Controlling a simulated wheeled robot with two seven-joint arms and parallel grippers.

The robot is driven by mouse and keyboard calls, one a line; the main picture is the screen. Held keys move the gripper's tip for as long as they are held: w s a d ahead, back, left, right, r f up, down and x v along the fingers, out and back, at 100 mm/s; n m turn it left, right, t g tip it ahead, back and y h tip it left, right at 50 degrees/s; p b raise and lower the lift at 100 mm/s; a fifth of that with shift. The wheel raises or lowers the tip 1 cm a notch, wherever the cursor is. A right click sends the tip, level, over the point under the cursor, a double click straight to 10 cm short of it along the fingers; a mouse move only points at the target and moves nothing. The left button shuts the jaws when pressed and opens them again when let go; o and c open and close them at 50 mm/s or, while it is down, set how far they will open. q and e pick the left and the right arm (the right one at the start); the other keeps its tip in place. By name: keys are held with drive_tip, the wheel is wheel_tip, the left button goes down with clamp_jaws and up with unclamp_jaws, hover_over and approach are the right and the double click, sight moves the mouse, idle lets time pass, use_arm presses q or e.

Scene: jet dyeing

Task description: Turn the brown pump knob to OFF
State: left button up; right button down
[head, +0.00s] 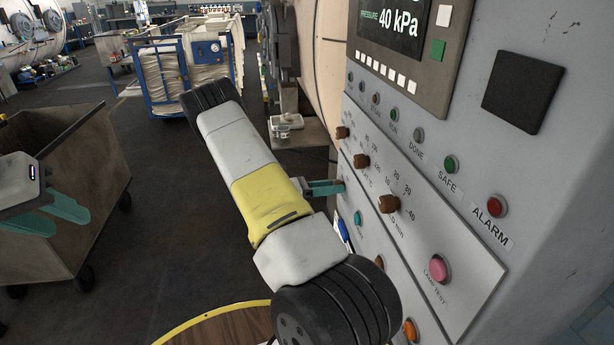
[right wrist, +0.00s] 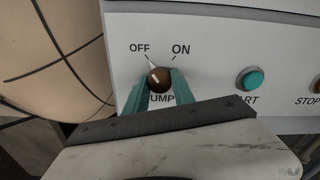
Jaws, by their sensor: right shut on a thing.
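The brown pump knob (right wrist: 159,80) sits on the white panel under the words OFF and ON in the right wrist view. A pale pointer at its top leans up and left toward OFF. My right gripper (right wrist: 162,88) has its teal fingers on either side of the knob and is shut on it. In the head view my right gripper (head: 325,188) reaches the panel's left edge, and I cannot make out the pump knob there. My left gripper (head: 48,215) is at the far left with its teal fingers apart and empty, over a grey cart.
The control panel (head: 475,215) carries several other brown knobs (head: 389,204), a pink lamp test button (head: 439,269) and a red alarm light (head: 495,206). A teal start button (right wrist: 250,80) is right of the pump knob. A grey cart (head: 95,175) stands left; floor between is clear.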

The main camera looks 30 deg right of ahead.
drive_tip(key=c, duration=1.1)
unclamp_jaws()
drive_tip(key=shift+o, duration=0.2)
drive_tip(key=shift+a, duration=0.1)
drive_tip(key=v, duration=0.7)
drive_tip(key=shift+a, duration=0.3)
drive_tip(key=shift+w, duration=0.1)
